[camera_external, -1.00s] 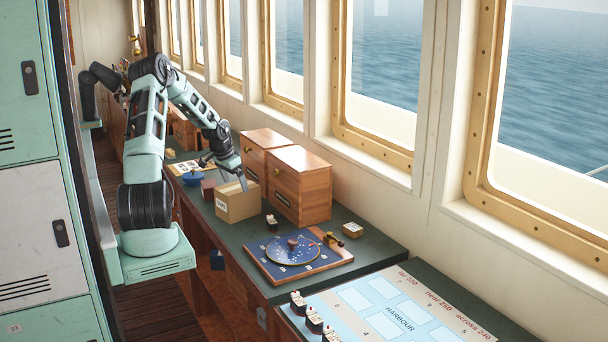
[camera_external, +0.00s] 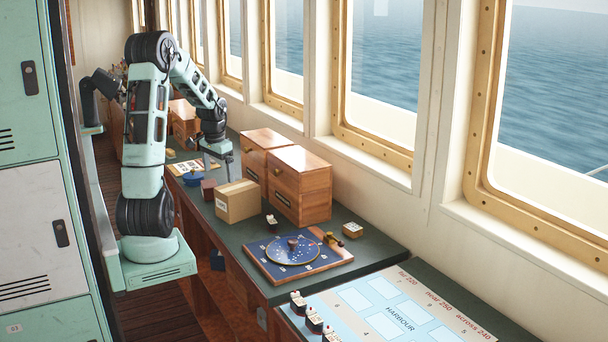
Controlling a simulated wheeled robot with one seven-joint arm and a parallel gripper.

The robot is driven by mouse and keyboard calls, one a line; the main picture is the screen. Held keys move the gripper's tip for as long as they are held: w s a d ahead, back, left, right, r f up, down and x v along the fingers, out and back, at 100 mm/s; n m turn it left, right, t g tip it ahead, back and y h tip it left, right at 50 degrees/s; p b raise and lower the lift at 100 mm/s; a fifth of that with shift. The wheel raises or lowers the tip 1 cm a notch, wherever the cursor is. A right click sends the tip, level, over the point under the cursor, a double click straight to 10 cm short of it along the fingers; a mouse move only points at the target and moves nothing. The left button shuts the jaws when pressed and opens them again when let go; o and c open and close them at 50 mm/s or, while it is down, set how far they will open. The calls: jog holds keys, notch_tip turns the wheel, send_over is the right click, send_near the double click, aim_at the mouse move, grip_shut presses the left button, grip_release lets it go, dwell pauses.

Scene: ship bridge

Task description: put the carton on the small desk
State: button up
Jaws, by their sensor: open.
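The carton (camera_external: 237,204) is a closed brown cardboard box with a small white label. It sits on the dark green top of the long counter (camera_external: 225,229), in front of the wooden drawer boxes. My gripper (camera_external: 218,170) is open and empty, above and behind the carton, apart from it. A separate desk (camera_external: 443,288) with a light blue chart marked HARBOUR stands at the lower right; I cannot tell if it is the small desk.
Two wooden drawer boxes (camera_external: 301,187) stand right of the carton. A dark red block (camera_external: 208,189) and a blue bowl (camera_external: 193,178) are at its left. A blue board with a round dial (camera_external: 292,250) lies nearer. Several small dark-and-white blocks (camera_external: 314,320) line the chart's left edge.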

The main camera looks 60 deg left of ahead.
jog(key=s+d+f+n, duration=0.1)
jog(key=s+d+n, duration=0.3)
jog(key=s+d, duration=0.8)
jog(key=shift+s+d+g+h, duration=0.2)
jog(key=shift+d+g+h, duration=0.1)
jog(key=shift+d+g, duration=0.1)
jog(key=m+t, duration=0.4)
jog(key=m, duration=0.1)
send_near(236, 187)
jog(key=p+x, duration=0.1)
jog(key=x, duration=0.6)
jog(key=shift+f+p, duration=0.25)
jog(key=shift+p, duration=0.05)
jog(key=p+x, duration=0.2)
jog(key=x, duration=0.3)
jog(key=shift+w, duration=0.1)
jog(key=shift+w+a+f, duration=0.1)
jog(key=shift+f, duration=0.2)
jog(key=shift+f, duration=0.25)
